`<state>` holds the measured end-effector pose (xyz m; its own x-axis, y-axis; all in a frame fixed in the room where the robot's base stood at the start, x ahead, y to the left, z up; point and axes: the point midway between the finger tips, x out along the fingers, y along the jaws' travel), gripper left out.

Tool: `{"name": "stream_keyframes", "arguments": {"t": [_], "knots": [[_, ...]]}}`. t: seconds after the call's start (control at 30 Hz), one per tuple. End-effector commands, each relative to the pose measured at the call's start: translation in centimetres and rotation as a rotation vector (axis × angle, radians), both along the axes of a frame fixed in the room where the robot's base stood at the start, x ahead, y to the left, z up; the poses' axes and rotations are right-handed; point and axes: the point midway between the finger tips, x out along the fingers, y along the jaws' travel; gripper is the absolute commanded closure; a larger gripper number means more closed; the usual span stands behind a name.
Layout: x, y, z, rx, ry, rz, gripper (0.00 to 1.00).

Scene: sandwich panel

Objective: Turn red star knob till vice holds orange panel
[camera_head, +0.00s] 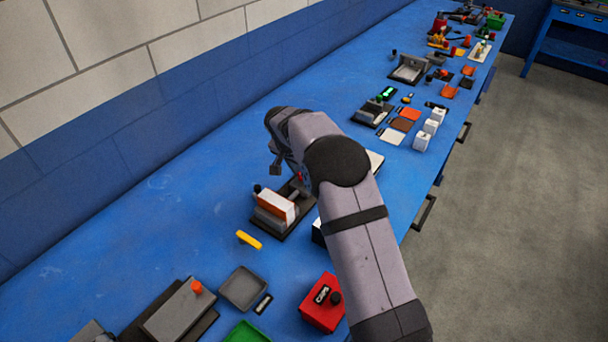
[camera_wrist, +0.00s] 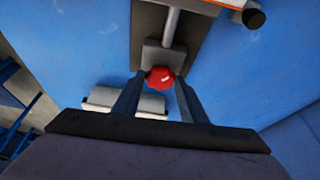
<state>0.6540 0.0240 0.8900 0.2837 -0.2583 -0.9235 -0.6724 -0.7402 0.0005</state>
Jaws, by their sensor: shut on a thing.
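The red star knob (camera_wrist: 160,78) sits at the end of a grey screw rod (camera_wrist: 172,28) in the wrist view. My gripper (camera_wrist: 160,84) is shut on it, one finger on each side. In the head view a small bit of the red knob (camera_head: 299,176) shows beside my arm, and my fingers are mostly hidden. The vice (camera_head: 299,222) stands on a dark base on the blue bench. Upright in it is a white and orange slab, with the orange panel (camera_head: 272,212) as a strip. I cannot tell whether the jaw presses on it.
A yellow piece (camera_head: 249,240) lies in front of the vice. A grey tray (camera_head: 243,288), a red box (camera_head: 321,303) and a grey block with an orange knob (camera_head: 180,312) stand nearer. A white thing (camera_wrist: 125,102) lies behind my fingers. Bench left of the vice is clear.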

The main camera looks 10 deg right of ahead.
Motion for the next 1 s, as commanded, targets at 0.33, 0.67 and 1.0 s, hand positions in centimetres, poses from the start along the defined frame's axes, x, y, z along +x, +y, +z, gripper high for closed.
{"name": "stream_keyframes", "arguments": {"t": [0.33,0.67,1.0], "knots": [[-0.02,0.08,0.0,0.002,0.001,-0.015,0.84],[-0.01,0.07,0.0,0.002,0.001,-0.014,0.43],[-0.2,0.28,0.73,0.002,0.0,-0.014,0.43]]}}
